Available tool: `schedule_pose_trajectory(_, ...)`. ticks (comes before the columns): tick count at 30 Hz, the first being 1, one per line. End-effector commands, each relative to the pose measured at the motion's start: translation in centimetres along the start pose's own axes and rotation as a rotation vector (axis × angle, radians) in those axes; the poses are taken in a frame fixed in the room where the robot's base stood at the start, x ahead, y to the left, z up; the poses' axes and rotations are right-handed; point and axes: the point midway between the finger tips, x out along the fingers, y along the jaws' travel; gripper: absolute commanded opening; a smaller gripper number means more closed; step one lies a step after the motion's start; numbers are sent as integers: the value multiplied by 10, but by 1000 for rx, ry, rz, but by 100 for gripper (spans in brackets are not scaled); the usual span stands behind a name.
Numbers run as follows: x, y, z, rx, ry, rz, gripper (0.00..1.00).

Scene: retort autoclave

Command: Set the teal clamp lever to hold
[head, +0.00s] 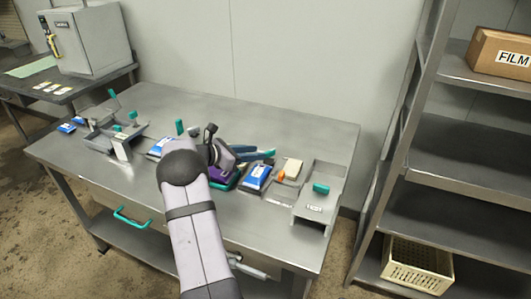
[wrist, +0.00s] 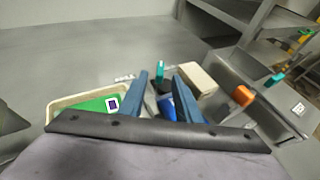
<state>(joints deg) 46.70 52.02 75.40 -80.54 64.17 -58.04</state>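Several teal parts show, and I cannot tell for certain which is the clamp lever. In the head view a teal upright handle (head: 113,97) stands on the metal fixture (head: 97,137) at the table's left end. Another teal upright piece (head: 180,127) stands mid-table. A teal grip (head: 321,188) sits on the metal holder (head: 312,210) at the right; it also shows in the wrist view (wrist: 277,75). My gripper (head: 262,154) is over the table's right half. In the wrist view my gripper (wrist: 161,84) has its two blue fingers apart, with a teal block (wrist: 160,72) seen between them.
Blue-and-white packs (head: 256,178) and a beige block (head: 292,168) lie near my gripper. A green-bottomed tray (wrist: 60,104) is left of my fingers in the wrist view. A shelf rack (head: 445,140) stands right. The table's back is clear.

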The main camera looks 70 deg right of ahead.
Motion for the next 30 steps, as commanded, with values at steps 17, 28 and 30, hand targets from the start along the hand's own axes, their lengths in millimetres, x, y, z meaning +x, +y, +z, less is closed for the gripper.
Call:
schedule_pose_trajectory(17, 57, -1, 0, 3, 0, -2, 30)
schedule_pose_trajectory(28, 57, -1, 0, 2, 0, -2, 4)
schedule_pose_trajectory(30, 57, -1, 0, 2, 0, -2, 0)
